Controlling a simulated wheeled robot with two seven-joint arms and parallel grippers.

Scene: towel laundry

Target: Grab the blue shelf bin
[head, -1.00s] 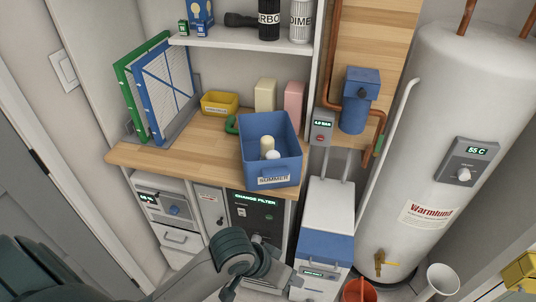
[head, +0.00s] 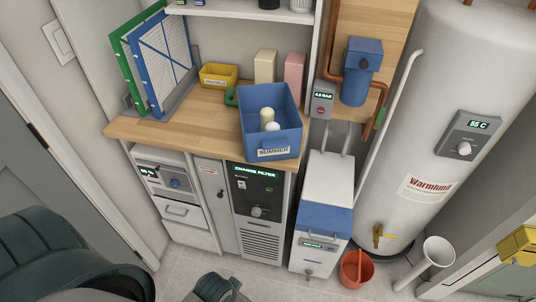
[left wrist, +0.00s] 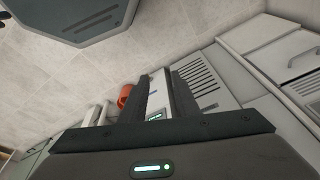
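The blue shelf bin (head: 272,138) stands on the right front part of the wooden counter in the head view. It is labelled SUMMER and holds small pale rounded items (head: 268,118). My left gripper (left wrist: 166,95) shows in the left wrist view, its two dark fingers apart with nothing between them. It points toward the floor-level cabinets and is away from the bin. The bin does not show in the left wrist view. My right gripper is in neither view.
A yellow bin (head: 219,76) and blue and green filter frames (head: 165,65) are on the counter (head: 190,125). A white water heater (head: 465,90) stands at the right. A red bucket (head: 356,269) and white pipe (head: 432,260) are on the floor. Floor before the cabinets is clear.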

